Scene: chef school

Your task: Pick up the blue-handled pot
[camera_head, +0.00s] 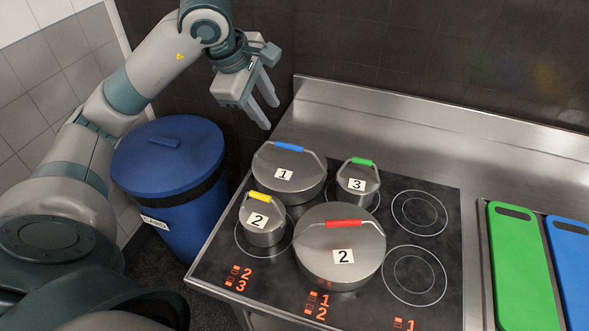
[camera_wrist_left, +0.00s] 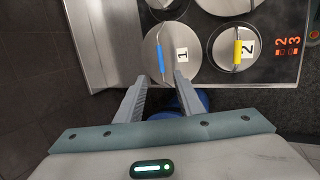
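The blue-handled pot (camera_head: 290,182) is a wide steel pot with a lid, a blue grip on its arched handle and a label "1". It stands at the back left of the cooktop (camera_head: 331,305). In the left wrist view its lid (camera_wrist_left: 170,50) and blue handle lie beyond my fingertips. My left gripper (camera_head: 265,112) is open and empty, above and behind the pot at its upper left, apart from it. Its two fingers (camera_wrist_left: 160,88) also show in the left wrist view, spread apart. My right gripper is in neither view.
A yellow-handled pot (camera_head: 265,234), a large red-handled pot (camera_head: 341,265) and a small green-handled pot (camera_head: 357,184) crowd beside it. Two burners at the right are bare. A blue bin (camera_head: 168,160) stands left of the stove. Green (camera_head: 523,265) and blue (camera_head: 573,262) boards lie right.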

